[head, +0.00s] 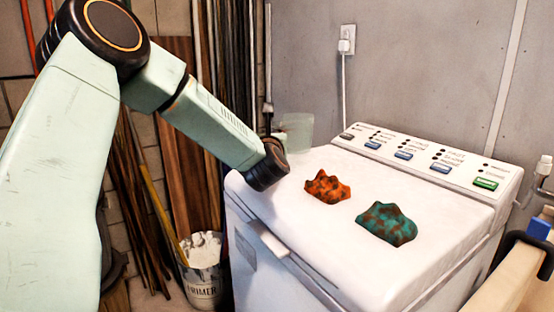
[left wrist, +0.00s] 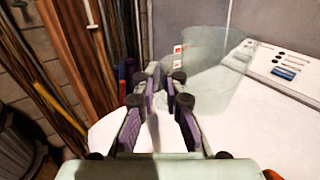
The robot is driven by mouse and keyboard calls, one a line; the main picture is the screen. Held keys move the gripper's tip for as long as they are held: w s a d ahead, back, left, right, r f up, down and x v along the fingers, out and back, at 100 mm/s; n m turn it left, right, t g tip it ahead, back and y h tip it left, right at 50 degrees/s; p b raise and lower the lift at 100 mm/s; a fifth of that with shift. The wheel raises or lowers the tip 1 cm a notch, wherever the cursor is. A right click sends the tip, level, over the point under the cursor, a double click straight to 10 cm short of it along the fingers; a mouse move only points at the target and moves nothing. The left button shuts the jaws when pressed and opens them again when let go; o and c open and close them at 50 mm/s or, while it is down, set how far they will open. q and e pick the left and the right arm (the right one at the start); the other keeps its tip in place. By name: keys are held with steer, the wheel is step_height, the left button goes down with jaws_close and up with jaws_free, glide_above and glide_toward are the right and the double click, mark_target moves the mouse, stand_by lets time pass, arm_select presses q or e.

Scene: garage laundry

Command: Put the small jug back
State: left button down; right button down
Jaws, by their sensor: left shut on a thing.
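The small jug (head: 298,128) is a pale green, see-through vessel at the back left corner of the washer's white top. It also shows in the left wrist view (left wrist: 215,88), large and tilted in that picture, just beyond the fingers. My left gripper (left wrist: 166,88) is shut on the jug, at the side nearest to me. I cannot tell whether the jug's base touches the washer top. My right gripper is in neither view.
The washer (head: 300,225) has a button panel (head: 430,160) along its back. An orange cloth (head: 327,187) and a teal cloth (head: 386,223) lie crumpled on its top. A primer bucket (head: 203,275) and leaning boards stand to the left.

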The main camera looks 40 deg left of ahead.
arm_select(q)
steer(key=shift+f, duration=0.8)
step_height(320, 180, down, 3)
steer(key=shift+s+r+b, duration=0.1)
steer(key=shift+b, duration=0.35)
steer(key=shift+f, duration=0.3)
steer(key=shift+w, duration=0.2)
steer(key=shift+s, duration=0.1)
steer(key=shift+s+f+b, duration=0.1)
steer(key=shift+b, duration=0.2)
steer(key=c, duration=1.4)
jaws_free()
